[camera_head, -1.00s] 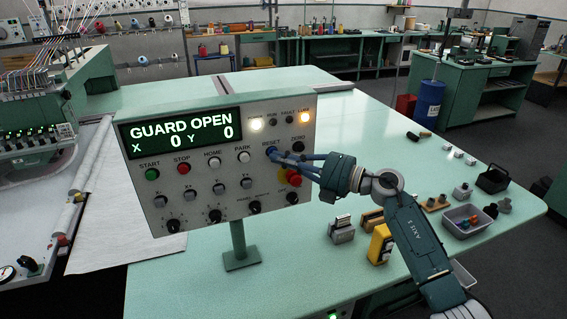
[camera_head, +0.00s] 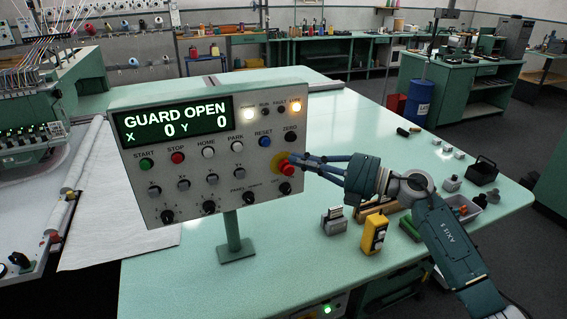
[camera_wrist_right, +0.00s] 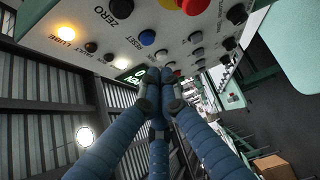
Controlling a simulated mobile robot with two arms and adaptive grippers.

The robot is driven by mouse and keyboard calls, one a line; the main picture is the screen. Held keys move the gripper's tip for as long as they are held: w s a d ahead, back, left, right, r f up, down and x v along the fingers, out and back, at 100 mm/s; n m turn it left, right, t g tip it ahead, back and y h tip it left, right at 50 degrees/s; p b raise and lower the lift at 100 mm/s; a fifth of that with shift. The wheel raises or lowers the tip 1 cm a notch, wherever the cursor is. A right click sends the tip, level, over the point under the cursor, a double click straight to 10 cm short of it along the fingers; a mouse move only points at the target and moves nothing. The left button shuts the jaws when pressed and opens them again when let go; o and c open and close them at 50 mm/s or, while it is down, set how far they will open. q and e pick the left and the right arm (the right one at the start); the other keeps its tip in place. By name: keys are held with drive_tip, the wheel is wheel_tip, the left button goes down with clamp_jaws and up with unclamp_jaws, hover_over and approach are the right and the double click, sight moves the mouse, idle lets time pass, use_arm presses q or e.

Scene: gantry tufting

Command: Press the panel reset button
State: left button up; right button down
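The control panel (camera_head: 200,180) stands on a post on the green table, its display (camera_head: 176,121) reading GUARD OPEN, X 0, Y 0. The blue reset button (camera_head: 265,141) is on its right side, left of the black zero button (camera_head: 290,137). The reset button also shows in the right wrist view (camera_wrist_right: 147,37). My right gripper (camera_head: 291,158) has its blue fingertips together, empty, below and right of the reset button in the picture. In the right wrist view the fingertips (camera_wrist_right: 165,73) show below the button, apart from it. My left gripper is out of view.
A red mushroom button on a yellow collar (camera_head: 280,160) sits close by the right fingertips in the picture. A white lamp (camera_head: 249,114) and an amber lamp (camera_head: 295,106) are lit. A yellow box (camera_head: 374,233) and small parts stand on the table right of the panel.

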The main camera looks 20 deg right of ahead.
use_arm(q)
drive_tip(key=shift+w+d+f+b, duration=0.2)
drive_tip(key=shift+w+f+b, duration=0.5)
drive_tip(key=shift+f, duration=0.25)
use_arm(e)
drive_tip(key=v, duration=0.4)
drive_tip(key=shift+s+r, duration=0.1)
drive_tip(key=shift+s, duration=0.1)
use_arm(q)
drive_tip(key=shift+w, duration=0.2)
